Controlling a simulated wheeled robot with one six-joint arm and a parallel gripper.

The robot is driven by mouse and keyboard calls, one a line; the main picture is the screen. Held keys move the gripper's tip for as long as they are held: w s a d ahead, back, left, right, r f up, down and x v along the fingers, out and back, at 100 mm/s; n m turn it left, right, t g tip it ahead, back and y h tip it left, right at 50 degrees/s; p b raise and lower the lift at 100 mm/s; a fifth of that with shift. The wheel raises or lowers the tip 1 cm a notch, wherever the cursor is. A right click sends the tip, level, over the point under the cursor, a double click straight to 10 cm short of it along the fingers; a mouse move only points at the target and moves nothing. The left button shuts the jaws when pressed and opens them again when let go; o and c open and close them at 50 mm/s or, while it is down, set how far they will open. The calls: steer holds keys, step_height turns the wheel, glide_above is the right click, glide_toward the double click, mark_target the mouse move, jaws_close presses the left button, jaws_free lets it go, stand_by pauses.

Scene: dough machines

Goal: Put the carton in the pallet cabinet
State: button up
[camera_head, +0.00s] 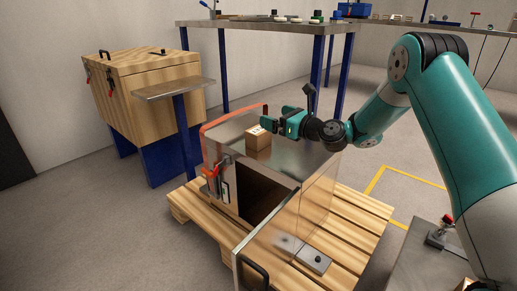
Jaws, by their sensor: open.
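The carton (258,141) is a small brown box with a white label, sitting upright on top of the pallet cabinet (222,145). The cabinet is a metal box on a wooden pallet, and its front door (271,246) stands open with a black handle at its outer edge. Its inside looks dark, and I cannot see what is in it. My gripper (268,121) is open above the cabinet top, just behind and right of the carton. I cannot tell whether a finger touches the carton.
A wooden chest (150,95) on blue legs stands at the left, beside a small metal shelf (173,88). A workbench (265,27) with small items is behind. The wooden pallet (352,222) extends right of the cabinet. Grey floor is clear at front left.

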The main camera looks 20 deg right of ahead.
step_height(320, 180, down, 8)
steer(key=b, duration=0.4)
steer(key=shift+w+a+r, duration=0.3)
steer(key=shift+w+a, duration=0.35)
steer(key=shift+w, duration=0.2)
steer(key=b+x, duration=0.2)
steer(key=x, duration=0.2)
steer(key=shift+w+a, duration=0.2)
steer(key=shift+w, duration=0.1)
steer(key=shift+w+a+r, duration=0.1)
steer(key=shift+w+a, duration=0.05)
steer(key=shift+w, duration=0.15)
steer(key=shift+c, duration=0.5)
steer(key=c, duration=0.9)
step_height(320, 180, up, 20)
steer(key=p, duration=1)
step_height(320, 180, up, 39)
steer(key=p, duration=3.9)
glide_above(265, 134)
steer(key=x, duration=0.3)
